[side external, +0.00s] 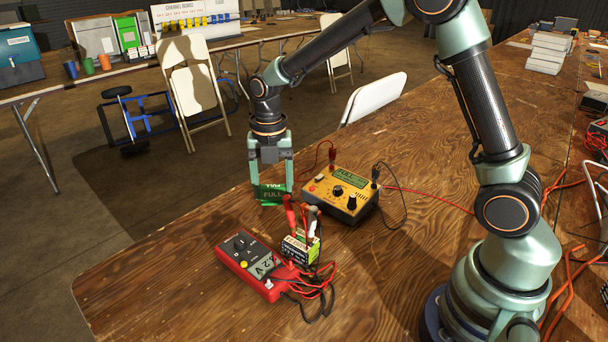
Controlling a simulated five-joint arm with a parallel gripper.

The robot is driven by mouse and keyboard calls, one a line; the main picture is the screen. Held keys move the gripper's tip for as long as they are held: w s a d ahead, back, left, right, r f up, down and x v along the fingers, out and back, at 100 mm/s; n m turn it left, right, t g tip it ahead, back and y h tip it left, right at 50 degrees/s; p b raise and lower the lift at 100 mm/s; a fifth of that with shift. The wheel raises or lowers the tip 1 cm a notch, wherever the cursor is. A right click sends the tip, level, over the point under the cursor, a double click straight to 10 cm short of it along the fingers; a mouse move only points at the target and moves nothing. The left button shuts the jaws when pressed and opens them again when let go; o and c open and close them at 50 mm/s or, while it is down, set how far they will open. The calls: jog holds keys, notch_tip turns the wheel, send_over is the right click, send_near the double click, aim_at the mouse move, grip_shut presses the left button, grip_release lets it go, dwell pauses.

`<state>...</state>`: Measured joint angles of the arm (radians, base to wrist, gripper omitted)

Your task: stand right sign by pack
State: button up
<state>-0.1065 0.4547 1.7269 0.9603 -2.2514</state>
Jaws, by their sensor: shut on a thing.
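My gripper (271,184) points down near the table's far edge, with its two fingers shut on a green sign (271,197). The sign reads "FULL" and appears to be at or just above the wooden tabletop; I cannot tell whether it touches. The battery pack (298,247) stands on the table nearer the camera, below and right of the sign, with clips on its top. The yellow charger (341,193) sits right of the sign; its small screen seems to read "FULL". The red meter (250,264) lies left of the pack, its display partly legible as ".2 V".
Red and black leads (318,291) coil in front of the pack. More leads run from the charger across the table. The tabletop (170,277) left of the meter is clear. A folding chair (372,98) stands behind the table edge.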

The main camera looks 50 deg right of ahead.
aim_at(276, 238)
notch_tip(276, 238, down, 11)
jog(key=shift+r, duration=0.15)
dwell(0.4)
jog(key=o, duration=1.3)
notch_tip(276, 238, up, 12)
jog(key=shift+s+d+r+m+t, duration=0.85)
jog(key=shift+s+r+m, duration=1.4)
jog(key=shift+m, duration=2.25)
jog(key=shift+s+d+r+m+t, duration=0.85)
jog(key=shift+s+r+m, duration=1.35)
jog(key=shift+m, duration=2.3)
jog(key=shift+s+d+r+m+t, duration=0.6)
jog(key=shift+s+r+m+t, duration=0.7)
jog(key=shift+s+m, duration=2.45)
